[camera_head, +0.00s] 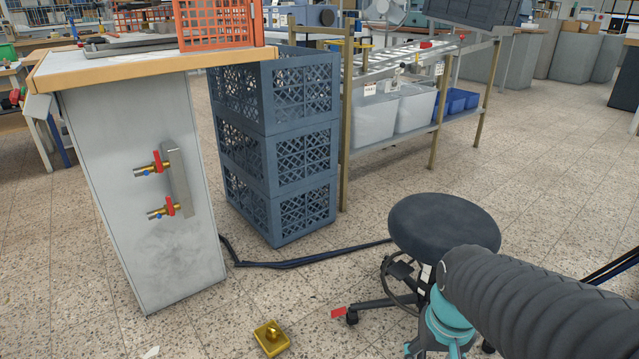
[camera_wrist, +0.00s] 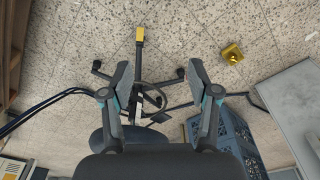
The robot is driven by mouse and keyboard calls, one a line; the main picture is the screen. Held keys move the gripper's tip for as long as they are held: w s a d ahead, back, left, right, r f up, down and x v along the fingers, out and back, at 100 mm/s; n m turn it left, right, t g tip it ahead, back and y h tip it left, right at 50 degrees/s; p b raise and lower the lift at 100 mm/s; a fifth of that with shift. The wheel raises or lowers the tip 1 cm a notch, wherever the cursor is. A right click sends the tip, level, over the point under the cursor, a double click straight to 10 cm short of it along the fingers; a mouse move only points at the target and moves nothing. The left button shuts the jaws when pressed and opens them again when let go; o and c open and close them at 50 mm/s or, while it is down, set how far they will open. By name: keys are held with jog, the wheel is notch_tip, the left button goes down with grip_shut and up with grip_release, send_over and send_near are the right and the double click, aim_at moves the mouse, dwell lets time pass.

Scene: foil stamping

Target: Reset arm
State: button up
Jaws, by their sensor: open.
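My arm (camera_head: 540,300) reaches in from the lower right of the head view, in front of a stool; my gripper is not visible there. In the wrist view my gripper (camera_wrist: 162,72) is open, its two fingers wide apart with nothing held between them. Beyond the fingers are the speckled floor and the stool's base. A small brass-coloured square block with a knob (camera_head: 271,338) lies on the floor at the bottom of the head view. It also shows at the upper right of the wrist view (camera_wrist: 232,54), apart from my gripper.
A round dark stool (camera_head: 443,224) stands beside my arm. Stacked blue-grey crates (camera_head: 290,155) stand next to a grey cabinet (camera_head: 150,250) with red-handled brass valves. A dark hose (camera_head: 305,259) runs along the floor. An orange crate (camera_head: 215,22) sits on the cabinet top. Open floor lies centre right.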

notch_tip(320, 180, up, 10)
jog(key=s+a+n+t, duration=0.1)
jog(key=s+a+t, duration=0.1)
jog(key=a+t, duration=0.1)
jog(key=shift+s+r+t+p, duration=0.25)
jog(key=shift+t+p, duration=0.1)
jog(key=shift+t, duration=0.35)
